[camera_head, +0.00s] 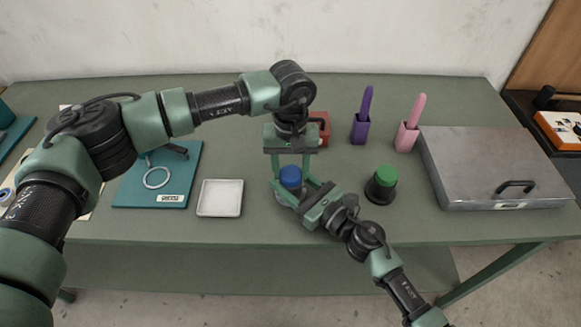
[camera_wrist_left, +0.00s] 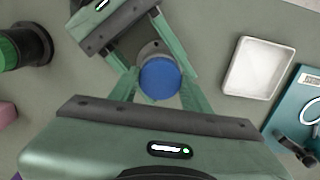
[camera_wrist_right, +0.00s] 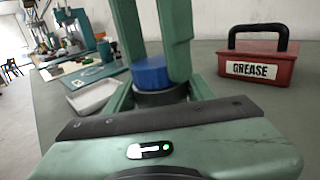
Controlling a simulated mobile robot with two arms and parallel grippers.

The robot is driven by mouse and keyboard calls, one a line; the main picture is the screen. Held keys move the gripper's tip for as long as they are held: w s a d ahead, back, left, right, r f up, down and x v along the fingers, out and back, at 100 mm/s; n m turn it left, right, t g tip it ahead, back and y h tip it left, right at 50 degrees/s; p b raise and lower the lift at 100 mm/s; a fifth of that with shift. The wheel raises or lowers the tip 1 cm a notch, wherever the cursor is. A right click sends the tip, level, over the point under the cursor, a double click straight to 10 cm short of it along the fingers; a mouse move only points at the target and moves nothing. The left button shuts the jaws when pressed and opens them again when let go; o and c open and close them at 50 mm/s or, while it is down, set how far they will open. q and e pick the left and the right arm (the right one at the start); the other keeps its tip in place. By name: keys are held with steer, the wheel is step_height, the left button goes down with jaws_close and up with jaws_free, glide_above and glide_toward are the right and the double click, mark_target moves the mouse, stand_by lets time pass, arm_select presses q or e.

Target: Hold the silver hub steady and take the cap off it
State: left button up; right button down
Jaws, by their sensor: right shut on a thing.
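The silver hub (camera_wrist_left: 151,48) stands upright on the bench, mostly hidden by my grippers. It looks darker in the right wrist view (camera_wrist_right: 161,98). The round blue cap (camera_head: 290,176) sits on top of it; it also shows in both the left wrist view (camera_wrist_left: 160,78) and the right wrist view (camera_wrist_right: 150,72). My right gripper (camera_head: 286,194) reaches in low from the front right and is shut on the hub below the cap. My left gripper (camera_head: 291,174) points down from above, open, with one finger on either side of the cap.
A dark hub with a green cap (camera_head: 386,177) stands to the right. A red grease box (camera_wrist_right: 258,69) is behind. Purple (camera_head: 361,130) and pink (camera_head: 407,137) holders stand behind right, beside a metal case (camera_head: 480,165). A white tray (camera_head: 220,198) and teal board (camera_head: 180,180) lie left.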

arm_select(q)
jaws_close()
steer(key=n, duration=1.7)
steer(key=shift+n, duration=0.4)
steer(key=n, duration=0.4)
steer(key=shift+r+n, duration=0.1)
steer(key=shift+n, duration=0.2)
steer(key=n, duration=0.4)
steer(key=shift+n, duration=0.3)
steer(key=n, duration=0.9)
